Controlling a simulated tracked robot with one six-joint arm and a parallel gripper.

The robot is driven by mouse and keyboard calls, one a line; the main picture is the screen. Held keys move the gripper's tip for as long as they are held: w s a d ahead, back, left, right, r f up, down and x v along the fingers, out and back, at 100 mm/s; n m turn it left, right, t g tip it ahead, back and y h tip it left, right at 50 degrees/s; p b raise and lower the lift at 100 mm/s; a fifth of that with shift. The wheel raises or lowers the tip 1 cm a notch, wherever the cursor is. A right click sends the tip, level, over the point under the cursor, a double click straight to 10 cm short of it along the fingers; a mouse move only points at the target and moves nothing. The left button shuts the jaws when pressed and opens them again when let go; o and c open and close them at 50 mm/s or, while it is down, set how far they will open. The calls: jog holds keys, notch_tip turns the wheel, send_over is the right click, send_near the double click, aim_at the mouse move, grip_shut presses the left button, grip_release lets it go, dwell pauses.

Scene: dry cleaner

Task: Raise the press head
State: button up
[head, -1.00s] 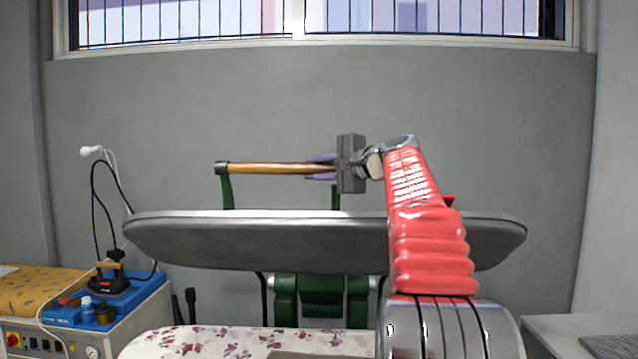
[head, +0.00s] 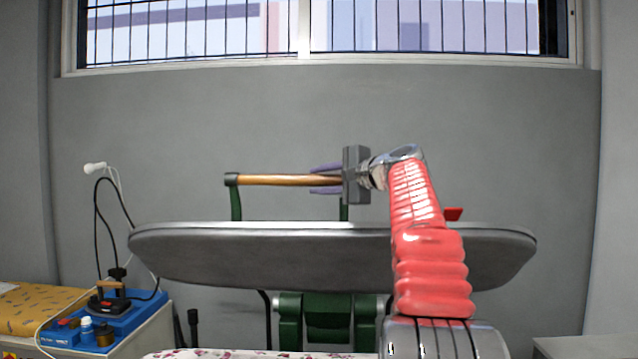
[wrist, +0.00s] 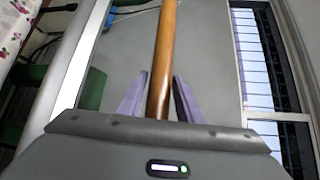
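The press head (head: 280,258) is a long grey plate with rounded ends. It hangs level, with a clear gap above the flowered lower board (head: 240,355), whose top edge shows at the bottom of the head view. A wooden bar handle (head: 280,180) with dark end caps runs along the head on green brackets (head: 236,206). My gripper (head: 312,179) is at the handle's right part, with its purple fingers on either side of the bar. In the wrist view the handle (wrist: 166,40) passes between the fingers (wrist: 160,76), with narrow gaps beside it. The handle's right end is hidden.
A blue tray (head: 130,318) with an iron (head: 107,302) and bottles stands on a cabinet at left. A cable and hose rise beside it. A grey wall (head: 480,120) with a barred window is behind. A table (head: 590,348) edge shows at lower right.

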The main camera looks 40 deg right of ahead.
jog(key=shift+o, duration=0.8)
jog(key=shift+s+d, duration=0.2)
jog(key=s+r, duration=0.2)
jog(key=s, duration=1.1)
jog(key=shift+s+d, duration=0.3)
jog(key=a+f+n+g+y, duration=0.1)
jog(key=a+f+n+g, duration=0.25)
jog(key=a+f, duration=0.85)
jog(key=a+f+n+g, duration=0.35)
jog(key=a+f, duration=0.55)
jog(key=a, duration=0.7)
jog(key=s+a+f+n+g, duration=0.1)
jog(key=s+a+f+n, duration=0.3)
jog(key=s+f, duration=0.2)
jog(key=s+a+f+n+g+h, duration=0.1)
jog(key=s+a+f+n, duration=0.3)
jog(key=f, duration=0.6)
jog(key=s+a+f+n+g, duration=0.1)
jog(key=s+a+f+n, duration=0.3)
jog(key=s+f, duration=0.3)
jog(key=shift+s+a+f+g+h, duration=0.4)
jog(key=shift+a, duration=0.35)
